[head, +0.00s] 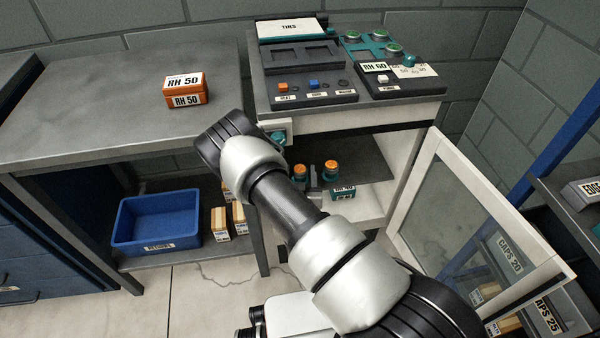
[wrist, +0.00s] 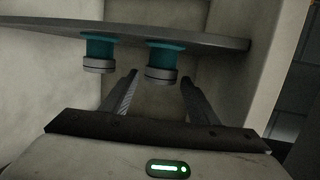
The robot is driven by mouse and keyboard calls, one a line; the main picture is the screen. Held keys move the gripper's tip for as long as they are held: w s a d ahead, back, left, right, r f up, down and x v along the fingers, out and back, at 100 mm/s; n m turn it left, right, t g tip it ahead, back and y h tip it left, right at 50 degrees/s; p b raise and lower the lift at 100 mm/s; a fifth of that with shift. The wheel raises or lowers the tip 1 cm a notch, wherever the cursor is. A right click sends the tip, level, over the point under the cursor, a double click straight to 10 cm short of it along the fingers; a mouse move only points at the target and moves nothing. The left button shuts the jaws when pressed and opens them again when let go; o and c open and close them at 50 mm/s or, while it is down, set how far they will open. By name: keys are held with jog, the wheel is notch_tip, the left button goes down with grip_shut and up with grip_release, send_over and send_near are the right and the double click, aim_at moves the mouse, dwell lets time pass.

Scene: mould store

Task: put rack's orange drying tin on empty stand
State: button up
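Two small orange-topped pieces, the left one (head: 302,169) and the right one (head: 330,168), stand inside the open cabinet, with teal showing low on them. I cannot tell which is the drying tin. In the wrist view, two teal cylinders with grey ends, left (wrist: 98,52) and right (wrist: 161,60), hang at the underside of a dark plate (wrist: 215,43). No orange shows there. My gripper (wrist: 160,88) is open, its fingers apart on either side of the right cylinder's grey end; I cannot tell if they touch. The head view does not show my fingers clearly. I cannot pick out an empty stand.
The cabinet's glazed door (head: 450,215) stands open on the right. A control unit with a TINS sign (head: 290,28) is on top. An orange RH 50 box (head: 185,90) sits on the left bench (head: 90,95). A blue bin (head: 157,217) is below. The bench top is mostly clear.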

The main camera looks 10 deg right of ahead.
jog(key=shift+r, duration=0.15)
jog(key=shift+s, duration=0.3)
jog(key=p+v, duration=0.3)
jog(key=v, duration=0.8)
jog(key=shift+s, duration=0.2)
jog(key=shift+a+r, duration=0.1)
jog(key=shift+a, duration=0.05)
